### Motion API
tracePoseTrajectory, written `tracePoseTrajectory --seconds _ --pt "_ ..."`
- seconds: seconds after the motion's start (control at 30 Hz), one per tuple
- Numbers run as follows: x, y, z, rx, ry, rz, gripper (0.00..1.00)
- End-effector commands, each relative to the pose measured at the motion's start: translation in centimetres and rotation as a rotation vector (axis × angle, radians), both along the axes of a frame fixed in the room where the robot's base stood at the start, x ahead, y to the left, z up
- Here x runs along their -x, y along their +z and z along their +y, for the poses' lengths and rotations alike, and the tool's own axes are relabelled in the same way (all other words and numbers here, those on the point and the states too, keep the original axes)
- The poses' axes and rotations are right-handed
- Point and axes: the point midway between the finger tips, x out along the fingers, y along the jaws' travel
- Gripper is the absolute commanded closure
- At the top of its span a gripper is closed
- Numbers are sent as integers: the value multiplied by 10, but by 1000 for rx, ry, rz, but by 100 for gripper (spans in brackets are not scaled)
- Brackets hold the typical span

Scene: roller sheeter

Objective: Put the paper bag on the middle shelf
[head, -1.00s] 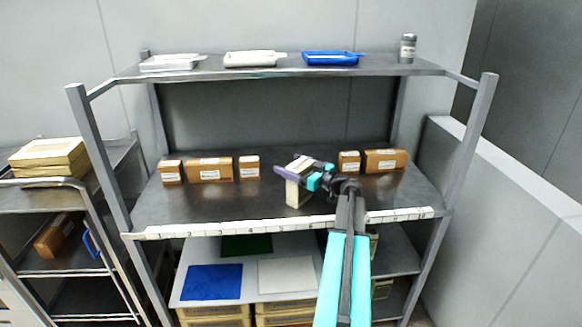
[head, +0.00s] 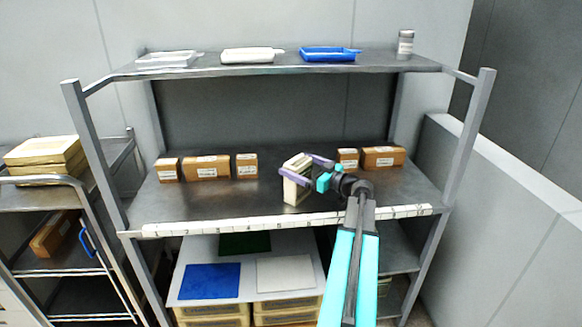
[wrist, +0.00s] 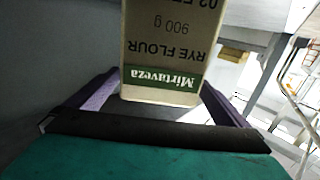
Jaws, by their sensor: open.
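The paper bag (head: 291,191), a pale flour bag, stands upright on the middle shelf (head: 235,205), near its front edge and right of centre. In the wrist view the bag (wrist: 165,55) shows a green label band and rye flour lettering, upside down in the picture. My gripper (head: 303,168) is open, its purple fingers to either side of the bag. In the wrist view the fingers spread wide of the bag with gaps at both sides. The bag's far side is hidden.
Brown boxes (head: 207,168) stand behind left, and more boxes (head: 382,157) behind right. A numbered strip (head: 200,228) runs along the shelf's front edge. The top shelf (head: 215,72) is above, with trays and a shaker (head: 405,42). Bare shelf lies left of the bag.

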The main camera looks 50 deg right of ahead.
Motion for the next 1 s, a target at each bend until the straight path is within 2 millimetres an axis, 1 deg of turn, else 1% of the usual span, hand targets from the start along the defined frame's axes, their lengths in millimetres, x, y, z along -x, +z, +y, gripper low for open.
tracePoseTrajectory --seconds 0.03,0.2,0.4,0.6,1.0 --pt "10 -3 0 1 -3 0 0" --pt "37 -3 -3 -1 -3 -1 0" --pt "62 -1 -5 0 -1 -1 0" --pt "74 0 -7 -1 -1 0 0" --pt "75 0 -7 -1 -1 0 0"
